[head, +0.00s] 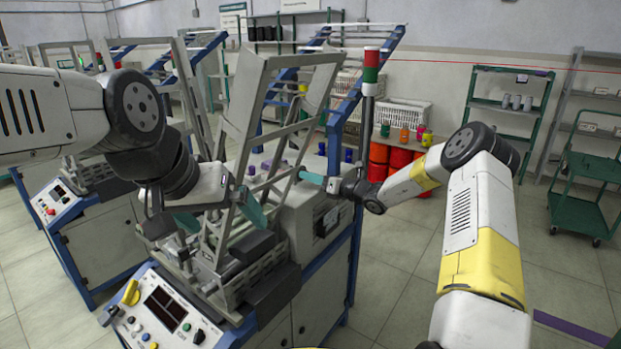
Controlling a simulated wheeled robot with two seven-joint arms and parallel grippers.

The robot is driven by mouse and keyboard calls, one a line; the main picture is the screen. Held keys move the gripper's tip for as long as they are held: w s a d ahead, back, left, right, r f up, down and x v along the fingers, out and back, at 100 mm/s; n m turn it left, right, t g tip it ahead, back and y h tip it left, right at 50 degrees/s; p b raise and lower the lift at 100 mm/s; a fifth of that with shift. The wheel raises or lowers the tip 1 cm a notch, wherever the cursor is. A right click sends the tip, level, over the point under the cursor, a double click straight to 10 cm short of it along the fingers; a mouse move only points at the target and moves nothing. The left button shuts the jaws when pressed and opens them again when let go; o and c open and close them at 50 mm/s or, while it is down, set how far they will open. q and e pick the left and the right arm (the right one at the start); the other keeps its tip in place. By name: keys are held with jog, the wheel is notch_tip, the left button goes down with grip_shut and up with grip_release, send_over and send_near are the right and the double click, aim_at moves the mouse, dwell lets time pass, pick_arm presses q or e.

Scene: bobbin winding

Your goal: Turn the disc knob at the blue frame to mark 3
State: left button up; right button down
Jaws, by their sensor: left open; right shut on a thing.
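My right gripper (308,177) reaches in from the right, its teal fingers beside the tilted grey frame (245,105) of the near machine. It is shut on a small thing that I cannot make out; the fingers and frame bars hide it. My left gripper (220,216) is open, its teal fingers apart in front of the same grey frame, with nothing seen between them. The blue frame (345,112) rises behind the grey one. I cannot clearly see a disc knob or its marks.
A grey box with a gauge (327,222) sits below my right gripper. A red and green signal lamp (371,66) stands behind it. Purple bobbins (252,170) lie behind the grey bars. Red drums (378,160) and a green cart (585,205) are farther off.

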jog(key=shift+m, duration=0.6)
jog(key=c, duration=1.1)
grip_release()
jog(key=v, duration=0.8)
